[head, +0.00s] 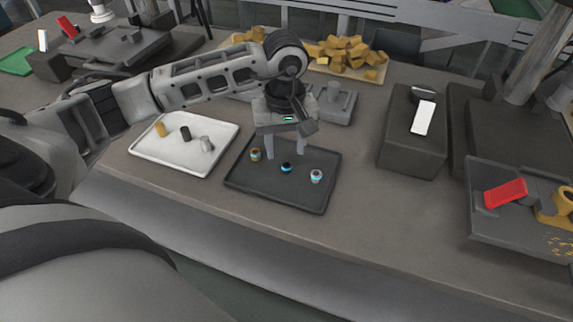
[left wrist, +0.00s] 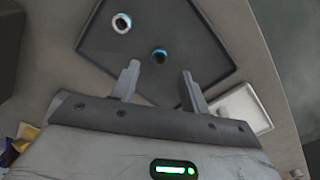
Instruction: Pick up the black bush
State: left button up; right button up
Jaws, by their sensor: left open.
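The black bush (head: 286,167), with a blue band, stands in the middle of the dark tray (head: 240,178). A brass-coloured bush (head: 255,154) is to its left and a silver bush (head: 316,176) to its right. My left gripper (head: 286,155) is open and points down over the dark tray, close to the black bush. In the left wrist view the black bush (left wrist: 159,56) shows just beyond the gap between the open, empty fingertips (left wrist: 159,72). The silver bush (left wrist: 121,23) shows farther off to the left. My right gripper is not in view.
A white tray (head: 165,165) with yellow, black and silver cylinders lies to the left. A grey fixture (head: 338,103) and a board of yellow blocks (head: 345,55) are behind my gripper. A dark box (head: 410,150) stands right. Bare table lies between it and the dark tray.

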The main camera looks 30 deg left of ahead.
aim_at(286, 164)
pick_arm(q)
notch_tip(286, 164, down, 4)
jog(key=shift+d+f+p, duration=0.1)
jog(key=shift+p, duration=0.25)
grip_shut()
